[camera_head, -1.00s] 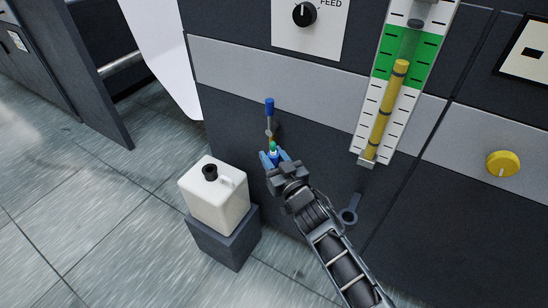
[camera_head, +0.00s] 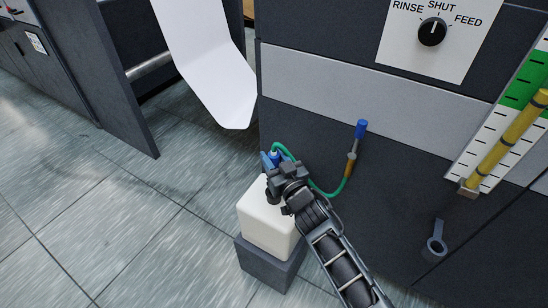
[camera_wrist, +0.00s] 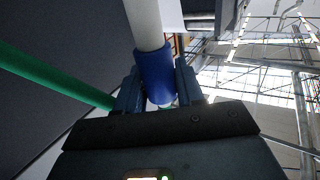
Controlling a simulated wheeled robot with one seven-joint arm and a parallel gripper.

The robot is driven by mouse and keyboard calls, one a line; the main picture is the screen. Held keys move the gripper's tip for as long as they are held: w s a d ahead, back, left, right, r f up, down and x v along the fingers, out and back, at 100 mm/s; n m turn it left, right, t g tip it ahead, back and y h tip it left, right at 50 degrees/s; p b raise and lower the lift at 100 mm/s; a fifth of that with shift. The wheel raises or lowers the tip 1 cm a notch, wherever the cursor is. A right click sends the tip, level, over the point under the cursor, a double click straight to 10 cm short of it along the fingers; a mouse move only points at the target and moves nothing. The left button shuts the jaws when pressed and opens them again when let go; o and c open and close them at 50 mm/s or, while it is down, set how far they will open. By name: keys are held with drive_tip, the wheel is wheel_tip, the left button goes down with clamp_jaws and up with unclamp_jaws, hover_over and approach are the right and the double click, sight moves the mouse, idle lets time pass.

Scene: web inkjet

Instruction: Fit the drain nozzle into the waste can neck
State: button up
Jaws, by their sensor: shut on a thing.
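My gripper (camera_head: 270,160) is shut on the drain nozzle, whose blue collar (camera_wrist: 155,75) sits between the fingers in the wrist view. A pale tube (camera_wrist: 143,22) extends from the collar there. A green hose (camera_head: 328,192) loops from the nozzle to a brass fitting on the machine; it also crosses the left of the wrist view (camera_wrist: 55,75). The white waste can (camera_head: 266,228) stands beneath my gripper in the head view. Its dark neck (camera_head: 271,197) seems partly hidden by my gripper. I cannot tell the gap between nozzle and neck.
The can stands on a dark grey block (camera_head: 268,266) beside the machine's dark front panel. A blue-handled valve (camera_head: 361,130) and a grey ring-ended lever (camera_head: 436,246) stick out on the right. A white paper web (camera_head: 208,65) hangs behind. Floor at left is clear.

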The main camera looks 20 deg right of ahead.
wheel_tip(320, 180, down, 6)
drive_tip(key=b, duration=0.5)
drive_tip(key=shift+r, duration=0.1)
drive_tip(key=shift+f+b, duration=1.2)
drive_tip(key=shift+f, duration=0.15)
idle(2.1)
drive_tip(key=o, duration=1.1)
drive_tip(key=shift+o, duration=0.2)
drive_tip(key=shift+s, duration=0.15)
drive_tip(key=s, duration=0.7)
drive_tip(key=shift+s+d, duration=0.15)
drive_tip(key=shift+s, duration=0.15)
